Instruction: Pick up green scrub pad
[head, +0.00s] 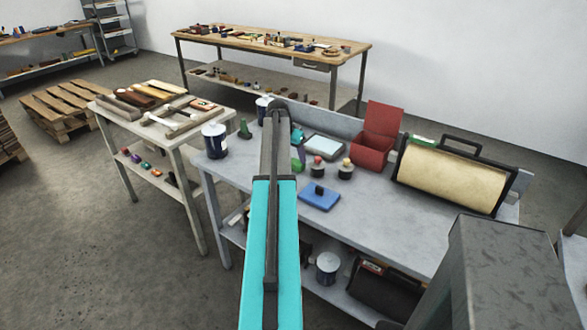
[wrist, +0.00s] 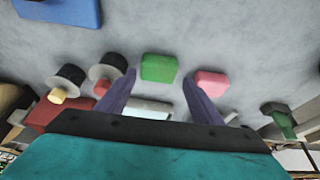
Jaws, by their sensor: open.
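The green scrub pad (wrist: 159,68) is a small green block lying on the grey bench top. In the wrist view it sits between and just beyond the tips of my gripper's two purple fingers (wrist: 160,76). My gripper is open, with nothing held between the fingers. A pink block (wrist: 211,82) lies just right of the pad, close to the right finger. In the head view part of the green pad (head: 298,158) shows just right of my arm. My fingers are not clear there, and my arm hides the pink block.
On the bench (head: 385,205), a blue block (head: 320,197), two dark-based pieces with knobs (head: 346,170), a white-topped tray (head: 324,147) and a red box (head: 371,150) stand to the right. A green-handled item (head: 245,130) and a can (head: 215,140) stand left. The front middle is clear.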

